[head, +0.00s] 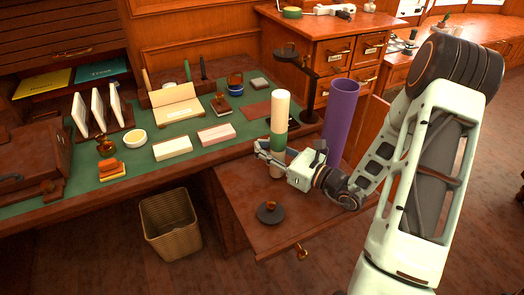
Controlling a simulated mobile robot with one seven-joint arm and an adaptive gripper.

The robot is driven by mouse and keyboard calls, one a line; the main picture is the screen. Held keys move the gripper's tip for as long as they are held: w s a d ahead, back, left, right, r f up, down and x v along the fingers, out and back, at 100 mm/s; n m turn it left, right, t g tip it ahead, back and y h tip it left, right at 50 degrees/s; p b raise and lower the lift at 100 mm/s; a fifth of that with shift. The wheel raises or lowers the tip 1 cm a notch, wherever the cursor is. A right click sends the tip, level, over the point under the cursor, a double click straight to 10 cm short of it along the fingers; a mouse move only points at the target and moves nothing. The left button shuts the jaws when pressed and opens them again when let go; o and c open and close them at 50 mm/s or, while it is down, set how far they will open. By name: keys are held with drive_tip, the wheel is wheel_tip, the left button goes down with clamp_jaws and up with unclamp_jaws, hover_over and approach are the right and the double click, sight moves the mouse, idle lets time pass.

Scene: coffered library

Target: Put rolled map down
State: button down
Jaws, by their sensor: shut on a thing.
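The roll's short lower end shows under the fingers, above the pulled-out wooden drawer or leaf (240,203) at the desk's right end. I cannot tell whether that end touches the wood. A tall purple open-topped cylinder (343,100) stands just right of the map, partly behind my arm.
A dark knobbed disc (269,212) lies on the pulled-out wood. A dark lamp-like stand (308,82) is behind the map. The green desktop (205,165) holds boxes, cards and stamps. A wicker basket (170,228) stands on the floor below.

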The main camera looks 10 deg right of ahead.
sight(284, 159)
drive_tip(key=shift+f, duration=0.35)
drive_tip(key=shift+f, duration=0.15)
drive_tip(key=c, duration=1.6)
unclamp_jaws()
drive_tip(key=shift+r, duration=0.35)
drive_tip(key=p+v, duration=0.1)
drive_tip(key=v, duration=1.1)
